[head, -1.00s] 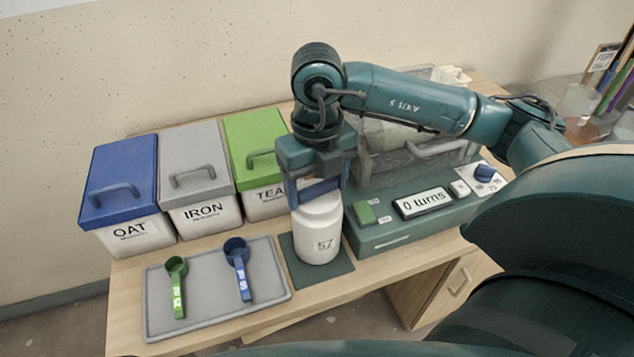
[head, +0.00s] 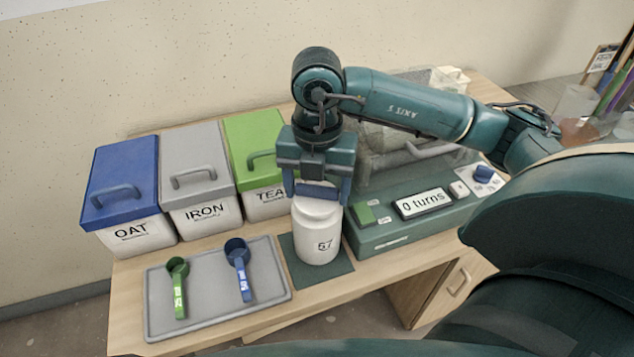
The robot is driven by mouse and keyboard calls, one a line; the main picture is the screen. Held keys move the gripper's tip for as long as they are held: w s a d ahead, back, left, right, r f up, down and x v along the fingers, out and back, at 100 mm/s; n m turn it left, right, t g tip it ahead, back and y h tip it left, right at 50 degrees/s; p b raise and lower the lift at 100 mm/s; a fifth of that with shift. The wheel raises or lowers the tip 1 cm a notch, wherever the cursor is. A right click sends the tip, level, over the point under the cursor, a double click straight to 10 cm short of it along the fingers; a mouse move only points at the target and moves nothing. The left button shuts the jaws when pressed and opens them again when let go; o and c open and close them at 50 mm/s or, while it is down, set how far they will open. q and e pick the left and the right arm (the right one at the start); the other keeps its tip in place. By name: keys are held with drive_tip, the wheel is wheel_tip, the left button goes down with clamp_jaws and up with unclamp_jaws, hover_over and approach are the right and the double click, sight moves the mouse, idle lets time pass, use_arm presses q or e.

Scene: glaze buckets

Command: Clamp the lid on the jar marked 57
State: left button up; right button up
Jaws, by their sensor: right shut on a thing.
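The white jar marked 57 (head: 317,242) stands upright on a dark green mat (head: 338,275) near the table's front. My right gripper (head: 317,193) is directly above it, pointing down, with its fingers at the jar's top. It is shut on the jar's white lid (head: 317,207), which sits at the top of the jar. The fingers and palm hide part of the lid, so I cannot tell whether it is fully seated. My left gripper is not in view.
Behind the jar stand bins marked OAT (head: 130,232), IRON (head: 205,215) and TEA (head: 266,203). A grey tray (head: 215,310) at the front left holds a green scoop (head: 178,285) and a blue scoop (head: 240,268). Right of the jar, a green machine (head: 400,235) displays "0 turns".

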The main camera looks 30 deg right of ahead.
drive_tip(key=shift+f, duration=0.1)
drive_tip(key=shift+m, duration=0.3)
drive_tip(key=shift+m+p, duration=0.3)
drive_tip(key=shift+m, duration=0.9)
drive_tip(key=shift+f+m, duration=0.1)
drive_tip(key=shift+m, duration=0.6)
drive_tip(key=shift+s+m+p, duration=0.1)
drive_tip(key=shift+m+p, duration=0.25)
drive_tip(key=shift+m, duration=1.15)
drive_tip(key=shift+c, duration=0.2)
drive_tip(key=shift+f+m, duration=0.1)
drive_tip(key=shift+m, duration=0.5)
drive_tip(key=shift+c, duration=1.2)
